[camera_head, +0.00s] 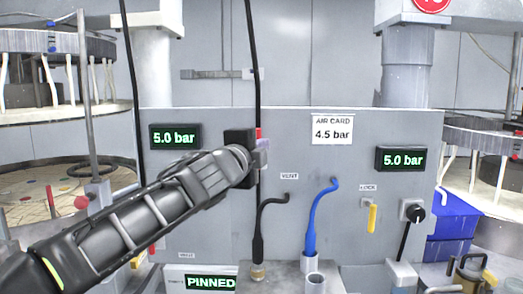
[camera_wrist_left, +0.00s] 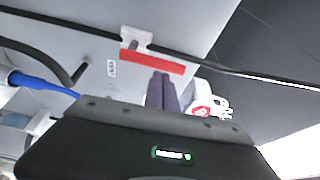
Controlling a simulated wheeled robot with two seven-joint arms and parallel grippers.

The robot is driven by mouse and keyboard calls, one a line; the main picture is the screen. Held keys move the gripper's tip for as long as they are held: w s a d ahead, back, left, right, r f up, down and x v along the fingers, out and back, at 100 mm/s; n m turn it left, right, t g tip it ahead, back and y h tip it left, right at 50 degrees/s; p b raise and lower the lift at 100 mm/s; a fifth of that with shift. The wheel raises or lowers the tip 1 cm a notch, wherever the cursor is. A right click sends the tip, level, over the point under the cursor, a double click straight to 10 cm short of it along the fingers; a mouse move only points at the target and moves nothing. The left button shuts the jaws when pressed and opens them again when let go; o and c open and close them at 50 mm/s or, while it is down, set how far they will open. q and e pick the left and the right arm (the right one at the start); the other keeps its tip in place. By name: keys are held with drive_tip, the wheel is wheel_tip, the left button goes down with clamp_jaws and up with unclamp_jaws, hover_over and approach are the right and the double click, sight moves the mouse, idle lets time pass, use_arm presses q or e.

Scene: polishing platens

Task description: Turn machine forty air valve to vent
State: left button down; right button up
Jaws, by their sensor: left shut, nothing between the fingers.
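The air valve has a red lever handle (camera_wrist_left: 152,62) on a white body (camera_wrist_left: 136,38), clear in the left wrist view. In the head view only a bit of red (camera_head: 258,133) shows, the rest hidden behind my left gripper (camera_head: 262,150). In the wrist view my left gripper (camera_wrist_left: 162,88) is shut and empty, its fingertips close to the middle of the red handle. I cannot tell whether they touch it. A small VENT label (camera_head: 289,176) is on the grey panel (camera_head: 220,125) below and right of the valve. My right gripper is not in view.
A black hose (camera_head: 251,60) runs down past the valve. A blue hose (camera_head: 313,215), a yellow handle (camera_head: 372,217) and a black knob (camera_head: 416,213) are to the right. Displays read 5.0 bar (camera_head: 175,137) and PINNED (camera_head: 211,283). The air card (camera_head: 332,129) reads 4.5 bar.

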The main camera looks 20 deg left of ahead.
use_arm(q)
drive_tip(key=a+f+n+t+y+b, duration=0.1)
drive_tip(key=a+f+n+y+b, duration=0.1)
drive_tip(key=n+b, duration=0.8)
drive_tip(key=s+a+f+n+t+y+b, duration=0.1)
drive_tip(key=a+f+n+t+y+b, duration=0.1)
drive_tip(key=n+b, duration=0.7)
drive_tip(key=a+y+b, duration=0.1)
drive_tip(key=y+b, duration=0.1)
drive_tip(key=b, duration=0.6)
drive_tip(key=shift+s+a+f+n, duration=0.2)
drive_tip(key=shift+s+a+n, duration=0.05)
drive_tip(key=shift+a+n, duration=0.15)
